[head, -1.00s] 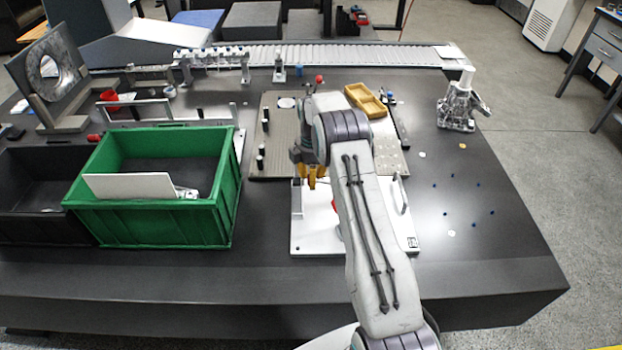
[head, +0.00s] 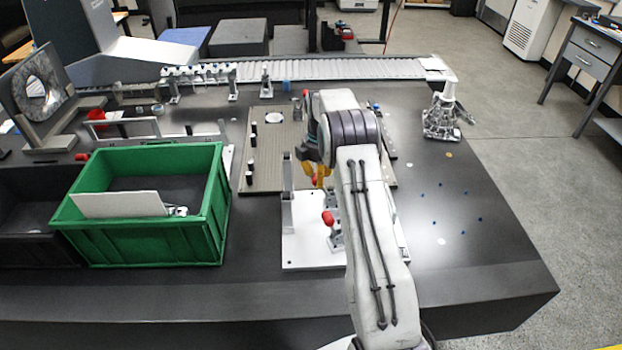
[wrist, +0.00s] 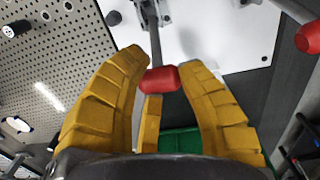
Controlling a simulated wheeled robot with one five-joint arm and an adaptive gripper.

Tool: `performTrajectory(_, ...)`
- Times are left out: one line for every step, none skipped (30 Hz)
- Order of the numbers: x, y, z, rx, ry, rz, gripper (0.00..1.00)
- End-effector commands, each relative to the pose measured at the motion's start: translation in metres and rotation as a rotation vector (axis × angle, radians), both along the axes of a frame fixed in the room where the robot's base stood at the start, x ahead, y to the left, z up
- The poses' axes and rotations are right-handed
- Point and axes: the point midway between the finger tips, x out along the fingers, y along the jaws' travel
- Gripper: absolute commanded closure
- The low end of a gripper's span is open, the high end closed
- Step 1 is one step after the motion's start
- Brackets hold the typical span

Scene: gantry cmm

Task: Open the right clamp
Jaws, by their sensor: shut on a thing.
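My gripper (head: 318,175) is over the far part of a white fixture plate (head: 300,250) in the head view. In the wrist view its yellow fingers (wrist: 165,95) are closed around a red handle tip (wrist: 159,79) on a grey lever of a clamp. The clamp's base (wrist: 152,12) shows only in part at the top edge. A second red tip (wrist: 308,37) is apart from the fingers at the right edge. In the head view a red-tipped clamp (head: 328,218) stands on the plate, nearer than my gripper. My arm hides the plate's right part.
A green crate (head: 150,247) stands left of the fixture with a pale panel (head: 118,205) inside. A perforated plate (head: 262,170) lies behind the fixture. A metal part (head: 440,118) stands at the back right.

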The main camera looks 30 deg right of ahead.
Motion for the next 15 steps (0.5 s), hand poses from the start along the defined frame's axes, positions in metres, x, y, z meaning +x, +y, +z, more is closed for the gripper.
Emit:
performTrajectory(-0.007, -0.009, -0.011, 0.005, 0.015, -0.014, 1.00)
performTrajectory(-0.007, -0.010, -0.011, 0.005, 0.015, -0.014, 1.00)
performTrajectory(-0.008, -0.011, -0.011, 0.005, 0.015, -0.014, 1.00)
performTrajectory(-0.009, -0.012, -0.011, 0.006, 0.016, -0.014, 1.00)
performTrajectory(-0.009, -0.013, -0.010, 0.006, 0.016, -0.013, 1.00)
performTrajectory(-0.010, -0.014, -0.010, 0.006, 0.016, -0.013, 1.00)
performTrajectory(-0.010, -0.015, -0.010, 0.006, 0.016, -0.012, 1.00)
performTrajectory(-0.011, -0.016, -0.010, 0.006, 0.016, -0.012, 1.00)
performTrajectory(-0.011, -0.016, -0.010, 0.006, 0.016, -0.012, 1.00)
performTrajectory(-0.011, -0.017, -0.010, 0.006, 0.016, -0.012, 1.00)
performTrajectory(-0.011, -0.018, -0.010, 0.006, 0.017, -0.012, 1.00)
performTrajectory(-0.012, -0.018, -0.010, 0.006, 0.017, -0.011, 1.00)
performTrajectory(-0.012, -0.018, -0.010, 0.006, 0.017, -0.011, 1.00)
performTrajectory(-0.012, -0.019, -0.010, 0.006, 0.017, -0.011, 1.00)
performTrajectory(-0.012, -0.019, -0.010, 0.006, 0.017, -0.011, 1.00)
